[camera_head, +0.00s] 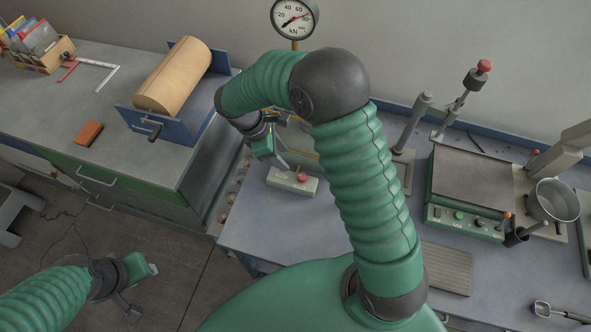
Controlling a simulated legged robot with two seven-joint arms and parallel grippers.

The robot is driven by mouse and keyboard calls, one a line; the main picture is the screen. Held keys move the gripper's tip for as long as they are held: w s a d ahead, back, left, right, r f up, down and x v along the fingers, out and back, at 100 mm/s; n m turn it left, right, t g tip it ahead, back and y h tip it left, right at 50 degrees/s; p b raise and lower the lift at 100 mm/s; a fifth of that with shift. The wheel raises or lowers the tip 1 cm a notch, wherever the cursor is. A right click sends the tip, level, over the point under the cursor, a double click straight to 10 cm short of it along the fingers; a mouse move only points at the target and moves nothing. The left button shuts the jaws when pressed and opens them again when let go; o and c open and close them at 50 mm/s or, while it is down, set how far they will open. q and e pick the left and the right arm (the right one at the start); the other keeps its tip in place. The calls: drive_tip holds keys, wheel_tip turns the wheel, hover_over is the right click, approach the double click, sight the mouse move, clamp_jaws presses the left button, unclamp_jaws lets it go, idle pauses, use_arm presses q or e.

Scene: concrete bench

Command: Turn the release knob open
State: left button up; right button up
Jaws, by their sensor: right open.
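My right arm reaches over the bench and bends down to the left. My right gripper (281,152) is open, just above and behind a small pale box (291,182) with a red knob (302,177) on top. The gripper looks apart from this knob. I cannot tell whether it is the release knob. The arm hides much of the press-like frame below the round kN gauge (295,15). My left gripper (140,290) hangs low at the left over the floor, away from the bench; its jaw opening is unclear.
A grey-topped device (475,178) with buttons, a metal pot (553,201) and a lever stand (462,97) with a red ball are on the right. A brown roll (173,77) in a blue stand is on the left bench. A gap separates the benches.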

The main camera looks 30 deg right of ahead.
approach(301, 176)
drive_tip(key=x, duration=0.8)
drive_tip(key=shift+w+f+p, duration=0.1)
drive_tip(key=shift+f+p, duration=0.15)
drive_tip(key=shift+p, duration=0.05)
drive_tip(key=shift+s+r, duration=0.1)
drive_tip(key=shift+s, duration=0.1)
drive_tip(key=shift+w+d, duration=0.1)
drive_tip(key=shift+d, duration=0.05)
drive_tip(key=c, duration=0.7)
clamp_jaws()
